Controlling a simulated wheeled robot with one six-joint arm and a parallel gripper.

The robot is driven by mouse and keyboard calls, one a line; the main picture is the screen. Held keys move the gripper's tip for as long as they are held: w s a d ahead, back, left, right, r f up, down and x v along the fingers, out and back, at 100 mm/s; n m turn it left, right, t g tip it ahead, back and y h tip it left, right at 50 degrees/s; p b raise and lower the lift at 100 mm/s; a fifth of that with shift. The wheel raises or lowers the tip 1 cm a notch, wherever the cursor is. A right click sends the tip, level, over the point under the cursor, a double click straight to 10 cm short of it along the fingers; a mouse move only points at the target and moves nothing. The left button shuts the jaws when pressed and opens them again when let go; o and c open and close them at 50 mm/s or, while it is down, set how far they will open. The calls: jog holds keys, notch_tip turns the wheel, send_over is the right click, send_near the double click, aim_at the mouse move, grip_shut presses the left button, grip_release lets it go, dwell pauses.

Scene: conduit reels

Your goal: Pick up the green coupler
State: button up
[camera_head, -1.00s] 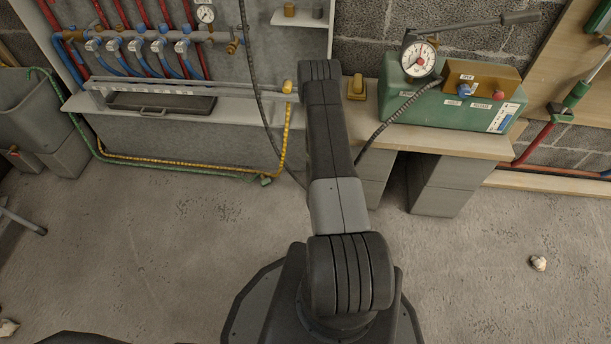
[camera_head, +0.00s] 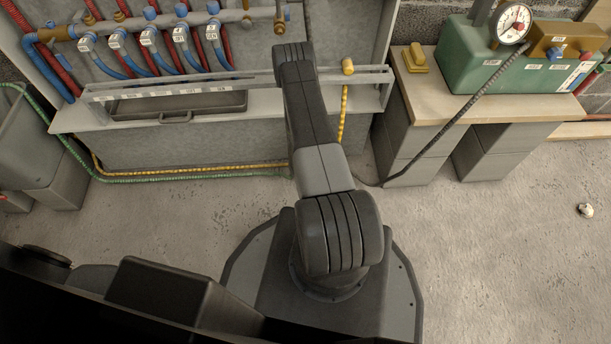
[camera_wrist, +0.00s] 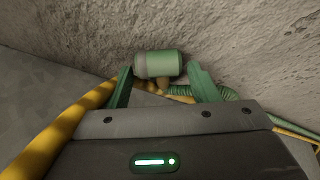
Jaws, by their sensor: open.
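The green coupler (camera_wrist: 160,65) shows in the wrist view, a short cylinder with a grey left end. It lies sideways just beyond and between the fingertips of my gripper (camera_wrist: 158,80). The two green fingers are apart and nothing is held between them. A small brownish piece sits just under the coupler, where the yellow and green conduits come close together. In the head view my arm hides the gripper, and I cannot make out the coupler there.
A yellow conduit (camera_head: 190,169) and a green conduit (camera_head: 150,178) run low along the front of the shelf unit. A bench (camera_head: 440,95) with a green pump box (camera_head: 500,52) stands at right. A small pale lump (camera_head: 585,210) lies on the open floor.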

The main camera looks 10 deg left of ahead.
jog(key=shift+w+a+f, duration=0.15)
jog(key=shift+w+f, duration=0.05)
jog(key=shift+f, duration=0.4)
jog(key=shift+r, duration=0.1)
jog(key=c, duration=0.8)
jog(key=shift+r, duration=0.15)
